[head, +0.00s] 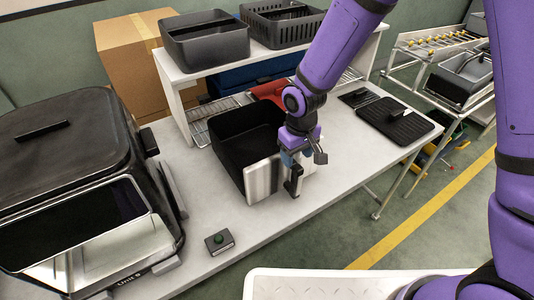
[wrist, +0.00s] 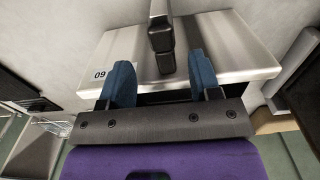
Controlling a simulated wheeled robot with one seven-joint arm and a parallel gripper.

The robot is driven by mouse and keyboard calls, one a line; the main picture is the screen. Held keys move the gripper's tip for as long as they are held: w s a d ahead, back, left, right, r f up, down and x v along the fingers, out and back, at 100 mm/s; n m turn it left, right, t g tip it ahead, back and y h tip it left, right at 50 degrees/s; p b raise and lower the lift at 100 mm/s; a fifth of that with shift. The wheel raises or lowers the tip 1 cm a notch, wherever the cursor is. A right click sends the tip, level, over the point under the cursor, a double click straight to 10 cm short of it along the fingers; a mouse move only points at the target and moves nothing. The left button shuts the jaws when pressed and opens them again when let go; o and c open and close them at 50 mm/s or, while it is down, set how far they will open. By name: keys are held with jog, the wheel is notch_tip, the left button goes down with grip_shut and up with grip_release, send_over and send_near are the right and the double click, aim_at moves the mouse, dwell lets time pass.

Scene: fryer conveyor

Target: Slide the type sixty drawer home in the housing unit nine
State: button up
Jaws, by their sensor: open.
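The drawer (head: 235,130) is an open black bin with a brushed steel front and a black bar handle. It stands on the white table, apart from the housing. In the wrist view its steel front (wrist: 225,45) bears a small tag that reads 60 turned over. My gripper (head: 292,172) is at this front; in the wrist view its blue fingers (wrist: 160,70) are open, one on each side of the black handle (wrist: 160,35). The handle's hold is not closed. The black housing (head: 65,150), marked Unit 9, stands at the left with a wide front opening.
A green button box (head: 219,241) is on the table between drawer and housing. A flat black ridged plate (head: 395,120) lies at the right. A shelf behind holds two black bins (head: 205,42); a red item (head: 268,90) is under it. A white tray (head: 340,285) is in the foreground.

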aim_at(294, 172)
jog(key=shift+s+a+f, duration=0.1)
jog(key=shift+s+f, duration=0.05)
jog(key=shift+f, duration=1.6)
jog(key=shift+s+f, duration=0.1)
jog(key=shift+f, duration=1.6)
grip_shut()
